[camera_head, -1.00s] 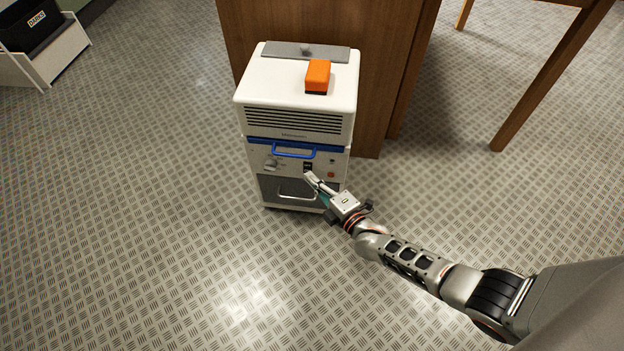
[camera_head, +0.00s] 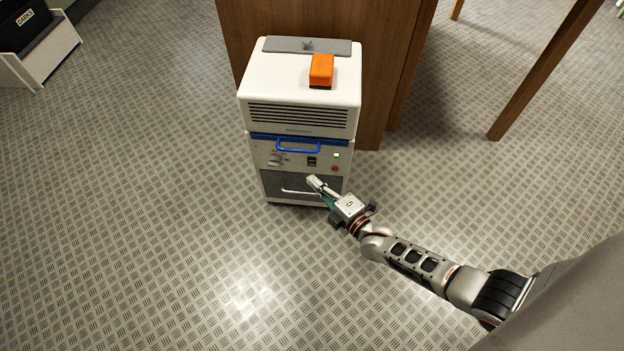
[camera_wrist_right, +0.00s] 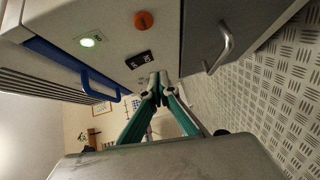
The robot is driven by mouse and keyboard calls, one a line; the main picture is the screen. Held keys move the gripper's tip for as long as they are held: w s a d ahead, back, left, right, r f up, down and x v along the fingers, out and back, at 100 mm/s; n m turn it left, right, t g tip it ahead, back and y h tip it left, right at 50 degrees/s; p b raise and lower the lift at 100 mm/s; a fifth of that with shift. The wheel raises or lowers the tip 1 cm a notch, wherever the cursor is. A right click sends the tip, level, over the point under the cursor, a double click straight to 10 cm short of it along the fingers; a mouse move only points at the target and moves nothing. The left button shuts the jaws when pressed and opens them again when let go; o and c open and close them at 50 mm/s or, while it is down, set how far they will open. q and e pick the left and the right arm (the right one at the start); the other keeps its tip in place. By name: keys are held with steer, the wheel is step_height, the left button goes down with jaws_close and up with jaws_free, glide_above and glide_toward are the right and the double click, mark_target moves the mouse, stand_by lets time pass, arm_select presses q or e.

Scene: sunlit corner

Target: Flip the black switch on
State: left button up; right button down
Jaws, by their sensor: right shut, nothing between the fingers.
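The black switch (camera_head: 312,161) sits on the front panel of the white machine (camera_head: 300,105), right of a knob (camera_head: 275,160). It also shows in the right wrist view (camera_wrist_right: 139,60), with small white marks. My right gripper (camera_head: 312,180) is shut and empty, just below the switch in the head view. In the right wrist view its fingertips (camera_wrist_right: 158,80) are close to the switch; I cannot tell if they touch. My left gripper is not in view.
A blue handle (camera_head: 297,147) lies above the switch, a red-orange button (camera_head: 335,169) right of it. A metal drawer handle (camera_wrist_right: 222,48) sits below. An orange box (camera_head: 321,70) rests on top.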

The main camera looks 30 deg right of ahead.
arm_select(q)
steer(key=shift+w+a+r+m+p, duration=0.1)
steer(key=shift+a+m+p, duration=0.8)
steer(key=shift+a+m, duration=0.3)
arm_select(e)
steer(key=f+v, duration=0.2)
steer(key=v, duration=0.8)
steer(key=shift+s+a, duration=0.25)
steer(key=shift+s, duration=0.1)
